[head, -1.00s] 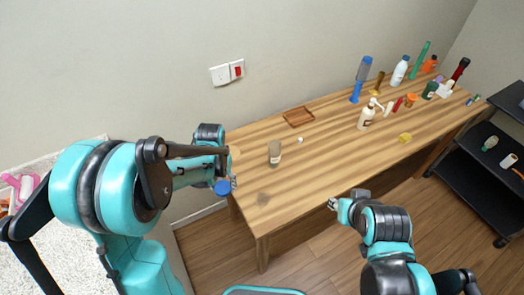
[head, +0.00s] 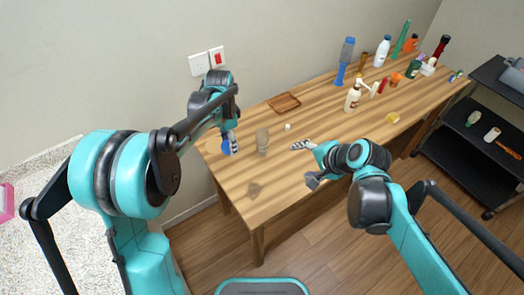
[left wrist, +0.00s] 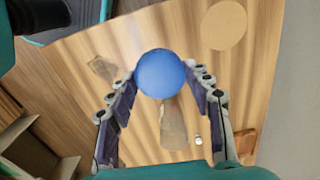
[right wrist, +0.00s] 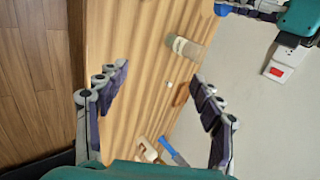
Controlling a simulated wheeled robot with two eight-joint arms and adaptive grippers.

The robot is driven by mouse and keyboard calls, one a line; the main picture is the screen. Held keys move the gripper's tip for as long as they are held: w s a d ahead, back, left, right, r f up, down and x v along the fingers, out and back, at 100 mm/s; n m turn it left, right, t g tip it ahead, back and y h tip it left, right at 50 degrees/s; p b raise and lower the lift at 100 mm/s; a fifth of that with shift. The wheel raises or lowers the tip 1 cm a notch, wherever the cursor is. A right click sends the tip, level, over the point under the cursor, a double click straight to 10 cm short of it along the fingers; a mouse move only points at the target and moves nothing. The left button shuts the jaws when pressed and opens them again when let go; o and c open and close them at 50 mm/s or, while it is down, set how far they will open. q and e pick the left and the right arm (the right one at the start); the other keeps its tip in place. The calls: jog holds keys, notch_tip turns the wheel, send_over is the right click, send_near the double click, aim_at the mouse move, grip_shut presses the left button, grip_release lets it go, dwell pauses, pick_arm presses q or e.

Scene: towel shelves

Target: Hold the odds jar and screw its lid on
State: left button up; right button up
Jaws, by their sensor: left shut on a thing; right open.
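The odds jar (head: 262,141) stands upright on the left part of the table; it is greyish and see-through, and I see no lid on it. It also shows in the right wrist view (right wrist: 185,48) and the left wrist view (left wrist: 173,125). My left gripper (head: 230,142) is shut on the round blue lid (left wrist: 158,73) and holds it just left of the jar, apart from it. The lid also shows in the head view (head: 226,147). My right gripper (head: 305,163) is open and empty, to the right of the jar, with its fingers pointing left.
A small white thing (head: 288,126) lies near the jar, and a brown wooden tray (head: 285,103) lies behind it. A white pump bottle (head: 352,97), a blue bottle (head: 345,60) and several other things stand further right. The table's front left is clear.

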jog(key=w+a+f+m+y+b, duration=0.25)
jog(key=w+f+m+y, duration=0.2)
jog(key=w+m, duration=0.35)
jog(key=m+t+y+b, duration=0.1)
jog(key=m+y+b, duration=0.1)
jog(key=m, duration=0.4)
send_near(268, 139)
pick_arm(q)
jog(key=w+d+r+m, duration=0.3)
jog(key=d+r+m, duration=0.1)
jog(key=m, duration=0.4)
jog(key=w+d+r+m, duration=0.3)
jog(key=d+r+m, duration=0.1)
jog(key=d+m, duration=0.3)
jog(key=shift+w+d+m, duration=0.15)
jog(key=shift+d+m, duration=0.05)
jog(key=shift+m, duration=0.6)
pick_arm(e)
jog(key=shift+w+a+f, duration=0.1)
jog(key=shift+a+f, duration=0.1)
jog(key=shift+f, duration=0.05)
jog(key=shift+a, duration=0.1)
jog(key=x, duration=1.2)
jog(key=shift+w+r, duration=0.1)
jog(key=shift+r, duration=0.05)
grip_shut()
pick_arm(q)
jog(key=shift+a+f, duration=0.1)
jog(key=shift+f, duration=2.4)
